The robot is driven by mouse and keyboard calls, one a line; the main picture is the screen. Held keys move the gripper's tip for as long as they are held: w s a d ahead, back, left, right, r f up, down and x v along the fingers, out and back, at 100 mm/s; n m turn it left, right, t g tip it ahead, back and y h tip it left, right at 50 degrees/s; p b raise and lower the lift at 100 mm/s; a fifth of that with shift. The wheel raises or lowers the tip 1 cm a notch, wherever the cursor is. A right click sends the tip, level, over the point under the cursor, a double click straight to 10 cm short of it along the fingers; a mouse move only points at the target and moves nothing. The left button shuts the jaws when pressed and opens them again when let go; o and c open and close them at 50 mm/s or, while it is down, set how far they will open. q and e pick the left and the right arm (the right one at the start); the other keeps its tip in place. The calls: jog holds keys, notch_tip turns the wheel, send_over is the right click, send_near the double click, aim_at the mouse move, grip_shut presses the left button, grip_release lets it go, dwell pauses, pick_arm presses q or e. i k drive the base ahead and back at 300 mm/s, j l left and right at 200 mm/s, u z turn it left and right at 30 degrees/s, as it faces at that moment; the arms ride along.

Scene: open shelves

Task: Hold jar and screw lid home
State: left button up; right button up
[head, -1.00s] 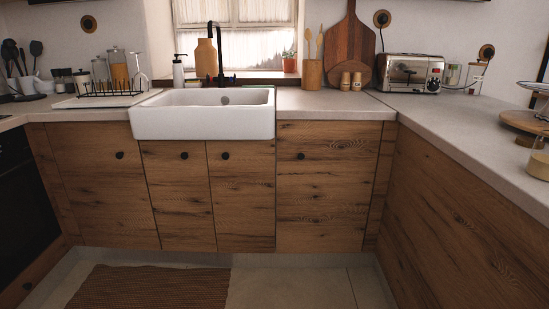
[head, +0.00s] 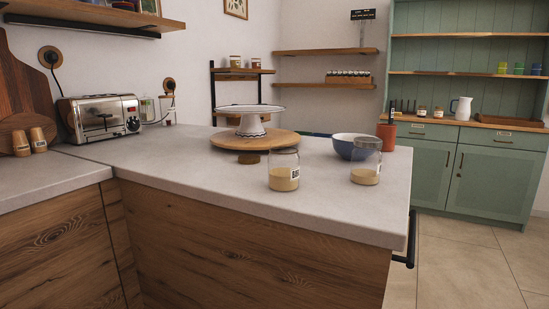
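A glass jar (head: 284,172) with pale tan contents and a dark-marked label stands upright near the front edge of the counter. I see no clear lid on its glass top. A second glass jar (head: 366,164) with similar contents stands to its right, with a greyish top that may be a lid. A small brown piece (head: 251,157) shows at the front edge of the round wooden board; I cannot tell if it is a lid or the board's foot. Neither of my grippers is in view.
A white cake stand (head: 251,122) stands on the round wooden board (head: 225,140). A blue bowl (head: 350,147) and a terracotta pot (head: 386,137) are behind the jars. A toaster (head: 98,117) is at left. The counter (head: 190,175) is clear left of the jars. A green cabinet (head: 470,175) stands beyond.

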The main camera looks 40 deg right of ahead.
aim_at(283, 157)
jog(key=i+j+z, duration=0.35)
jog(key=j, duration=0.25)
jog(key=i+j+z, duration=0.2)
jog(key=j+z, duration=0.15)
jog(key=j, duration=0.25)
